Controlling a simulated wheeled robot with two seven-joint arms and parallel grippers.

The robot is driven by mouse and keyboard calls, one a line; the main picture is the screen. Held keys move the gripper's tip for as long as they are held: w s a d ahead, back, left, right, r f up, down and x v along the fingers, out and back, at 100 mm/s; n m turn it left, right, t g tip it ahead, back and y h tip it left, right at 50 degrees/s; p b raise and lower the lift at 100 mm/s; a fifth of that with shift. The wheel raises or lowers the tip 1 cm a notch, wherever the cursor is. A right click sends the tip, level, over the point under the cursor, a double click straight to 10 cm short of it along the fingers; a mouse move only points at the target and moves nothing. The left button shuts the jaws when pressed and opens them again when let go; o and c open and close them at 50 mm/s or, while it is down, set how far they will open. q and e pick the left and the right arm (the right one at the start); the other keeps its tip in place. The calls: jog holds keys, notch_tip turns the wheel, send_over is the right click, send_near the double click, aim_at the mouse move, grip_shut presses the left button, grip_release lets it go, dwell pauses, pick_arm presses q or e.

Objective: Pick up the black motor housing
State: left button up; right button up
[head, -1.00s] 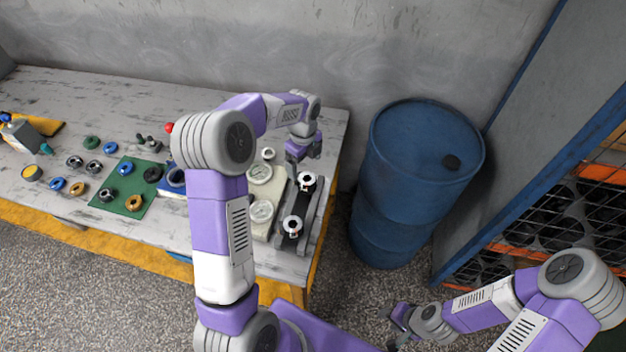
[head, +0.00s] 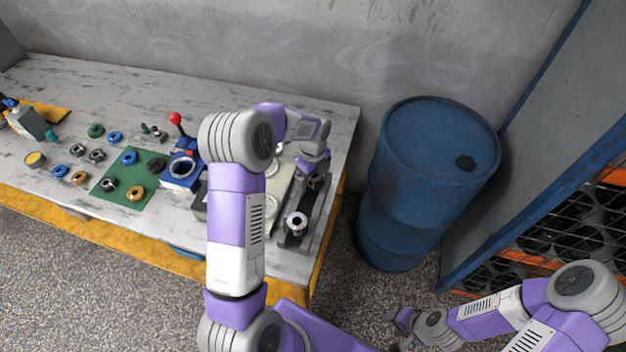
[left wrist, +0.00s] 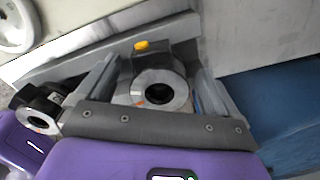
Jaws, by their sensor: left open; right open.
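A black motor housing with a pale round flange and dark centre hole stands at the far end of the grey rack (head: 318,222). In the left wrist view the housing (left wrist: 160,86) sits between the fingers of my left gripper (left wrist: 158,82), which are open on either side of it; contact cannot be told. In the head view my left gripper (head: 314,172) covers most of that housing. A second similar dark housing (head: 297,222) stands at the near end of the rack, and it also shows in the left wrist view (left wrist: 38,118). My right gripper (head: 402,322) is open and empty, low over the floor.
A pale tray with round gauge-like parts (head: 270,208) lies left of the rack. A blue press with a red knob (head: 182,168) and a green mat (head: 118,192) with rings are farther left. A blue barrel (head: 425,190) stands right of the table.

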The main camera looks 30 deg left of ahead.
pick_arm(q)
jog(key=c, duration=1.6)
jog(key=shift+r, duration=0.1)
jog(key=shift+w+r, duration=0.1)
notch_tip(320, 180, up, 10)
jog(key=shift+f+p, duration=0.1)
jog(key=shift+p, duration=0.85)
notch_tip(320, 180, up, 5)
jog(key=p, duration=0.4)
send_over(313, 177)
jog(key=shift+d, duration=0.1)
jog(key=shift+f, duration=0.1)
